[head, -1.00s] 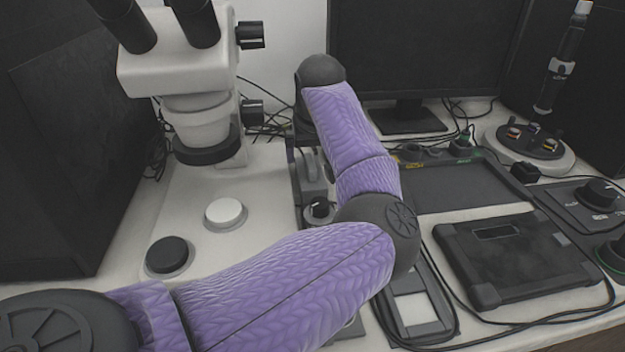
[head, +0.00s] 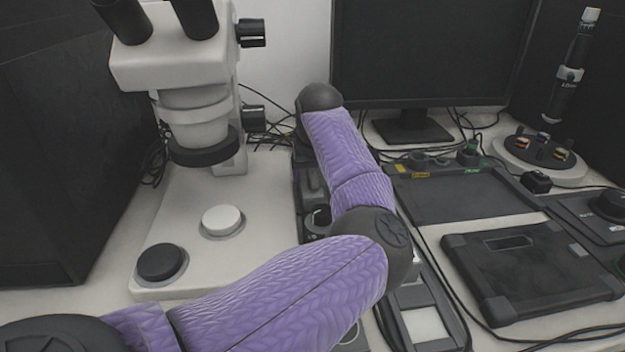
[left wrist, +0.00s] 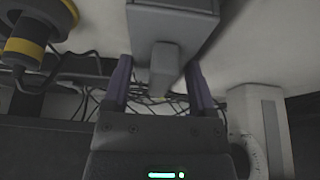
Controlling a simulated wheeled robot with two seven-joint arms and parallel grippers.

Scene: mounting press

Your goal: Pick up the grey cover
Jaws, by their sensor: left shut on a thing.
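The grey cover (left wrist: 172,22) shows at the top of the left wrist view as a boxy grey block. Its narrower tab (left wrist: 164,68) points down between my purple fingers. My left gripper (left wrist: 158,66) is shut on this tab, with one finger on each side. In the head view my purple left arm reaches over the dark press area and hides most of it. I cannot make out the cover or the fingertips there. My right gripper is in neither view.
A white microscope (head: 185,62) stands left of my arm, its base (head: 185,225) close by. A monitor (head: 430,50) stands behind. A black tablet-like device (head: 530,270) and a dark tray (head: 460,198) lie to the right. Cables (head: 265,130) run behind.

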